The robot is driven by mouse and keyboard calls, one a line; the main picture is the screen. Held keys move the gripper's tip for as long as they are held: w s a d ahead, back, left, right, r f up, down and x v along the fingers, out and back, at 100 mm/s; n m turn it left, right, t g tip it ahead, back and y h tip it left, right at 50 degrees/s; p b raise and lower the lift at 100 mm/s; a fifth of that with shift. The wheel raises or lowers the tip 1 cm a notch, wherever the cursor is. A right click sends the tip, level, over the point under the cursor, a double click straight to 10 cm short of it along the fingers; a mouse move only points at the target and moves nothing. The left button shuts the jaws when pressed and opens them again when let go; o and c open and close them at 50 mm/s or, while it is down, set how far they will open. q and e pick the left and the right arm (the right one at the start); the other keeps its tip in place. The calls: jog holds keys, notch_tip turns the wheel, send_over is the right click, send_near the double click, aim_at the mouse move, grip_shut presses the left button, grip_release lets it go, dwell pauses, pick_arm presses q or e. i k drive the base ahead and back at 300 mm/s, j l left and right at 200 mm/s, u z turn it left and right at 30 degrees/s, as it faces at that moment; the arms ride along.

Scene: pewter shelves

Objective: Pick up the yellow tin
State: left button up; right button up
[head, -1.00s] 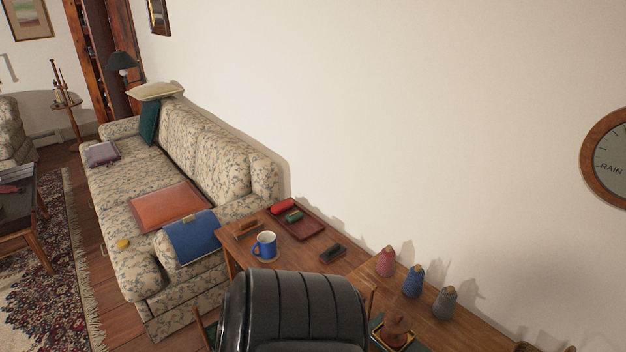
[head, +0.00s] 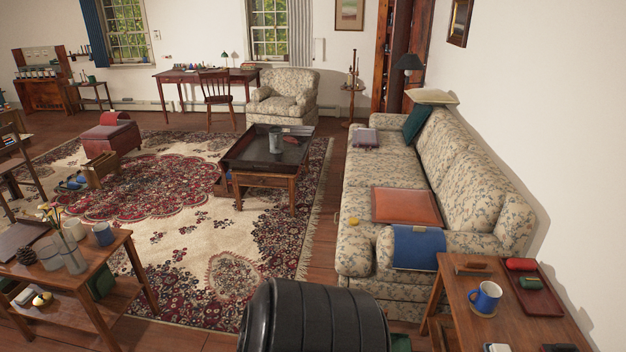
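I cannot make out a yellow tin for certain. A small yellow thing (head: 353,221) lies on the front edge of the sofa seat in the head view, left of an orange-brown flat cushion or folder. It is too small to tell whether it is a tin. Neither of my grippers is in view.
The floral sofa (head: 365,185) stands along the right wall. A wooden side table (head: 455,300) with a blue mug (head: 485,298) and red tray (head: 540,300) is at lower right. A low dark table (head: 237,160) stands on the patterned rug (head: 195,240). A shelf table (head: 110,245) is at left.

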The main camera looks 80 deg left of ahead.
aim_at(353, 222)
jog(key=u, duration=2.5)
jog(key=i+j+z, duration=0.1)
jog(key=z, duration=0.85)
jog(key=i+j+z, duration=0.3)
jog(key=j, duration=0.25)
jog(key=j+z, duration=0.25)
jog(key=j, duration=0.25)
jog(key=i+j+z, duration=0.15)
jog(key=j+z, duration=0.15)
jog(key=j, duration=0.3)
jog(key=j+z, duration=0.3)
jog(key=j, duration=0.3)
